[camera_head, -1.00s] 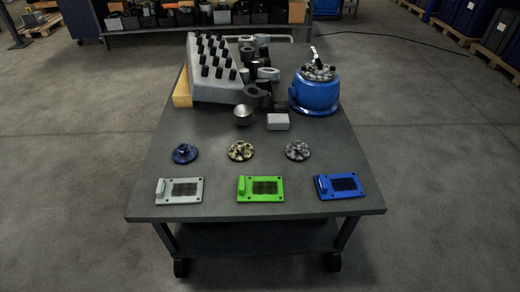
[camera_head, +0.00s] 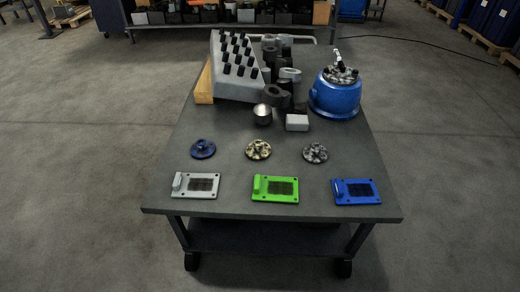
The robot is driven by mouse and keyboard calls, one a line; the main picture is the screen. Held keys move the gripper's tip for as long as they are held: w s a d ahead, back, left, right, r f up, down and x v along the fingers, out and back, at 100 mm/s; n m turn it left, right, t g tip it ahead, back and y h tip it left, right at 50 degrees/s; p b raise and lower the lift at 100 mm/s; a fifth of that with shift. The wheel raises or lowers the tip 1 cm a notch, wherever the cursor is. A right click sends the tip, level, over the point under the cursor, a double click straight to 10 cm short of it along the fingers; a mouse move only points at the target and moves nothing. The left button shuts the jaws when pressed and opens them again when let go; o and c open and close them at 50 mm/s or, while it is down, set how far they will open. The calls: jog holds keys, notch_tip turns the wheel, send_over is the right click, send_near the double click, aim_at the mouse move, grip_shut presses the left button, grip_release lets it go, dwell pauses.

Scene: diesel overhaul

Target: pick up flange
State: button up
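Three round flange-like parts lie in a row across the front half of the dark table (camera_head: 300,211). The left one (camera_head: 203,148) is blue, the middle one (camera_head: 258,149) is mottled yellowish and dark, and the right one (camera_head: 315,153) is mottled grey. Each has a raised centre. The pictures do not show which of them is the flange. My gripper is not in view.
Grey (camera_head: 196,186), green (camera_head: 275,189) and blue (camera_head: 357,191) plates lie along the front edge. Behind stand a grey block with black pegs (camera_head: 236,68), a blue pot (camera_head: 335,95), a metal cylinder (camera_head: 263,114), a pale box (camera_head: 297,122) and dark parts. Floor is clear around the table.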

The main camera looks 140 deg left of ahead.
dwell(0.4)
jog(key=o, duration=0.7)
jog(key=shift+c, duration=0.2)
